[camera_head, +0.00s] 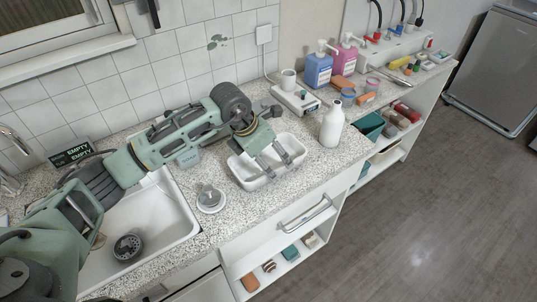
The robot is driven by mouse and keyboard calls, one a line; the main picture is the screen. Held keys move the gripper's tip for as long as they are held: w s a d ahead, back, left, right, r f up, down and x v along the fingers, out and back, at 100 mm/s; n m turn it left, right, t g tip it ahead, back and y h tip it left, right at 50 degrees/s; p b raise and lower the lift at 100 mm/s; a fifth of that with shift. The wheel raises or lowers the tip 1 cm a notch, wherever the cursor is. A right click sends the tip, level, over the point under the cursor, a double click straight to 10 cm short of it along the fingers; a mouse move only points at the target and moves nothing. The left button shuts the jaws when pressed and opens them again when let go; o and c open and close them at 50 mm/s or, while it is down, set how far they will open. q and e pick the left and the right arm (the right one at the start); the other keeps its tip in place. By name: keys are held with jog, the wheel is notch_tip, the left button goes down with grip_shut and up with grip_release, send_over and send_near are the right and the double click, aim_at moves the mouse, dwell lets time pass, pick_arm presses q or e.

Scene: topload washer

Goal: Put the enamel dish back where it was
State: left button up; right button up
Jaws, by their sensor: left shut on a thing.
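The white enamel dish (247,178), a rectangular dish with rounded corners, is on or just above the speckled counter right of the sink. I cannot tell whether its base touches the counter. My left gripper (277,167) reaches over it from the upper left and is shut on it, with the fingers pointing down at its near side. The fingers and wrist hide part of its inside and far rim. My right gripper is not in view.
A white bottle (332,123) stands close right of the dish. A small round white dish (210,199) sits to its left, beside the sink (180,215). A scale with a mug (288,79) and blue (318,69) and pink (345,62) pump bottles stand behind. The counter's front edge is near.

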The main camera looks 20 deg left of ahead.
pick_arm(q)
jog(key=o, duration=1.6)
jog(key=shift+r, duration=0.1)
jog(key=b+v, duration=0.2)
jog(key=v, duration=1)
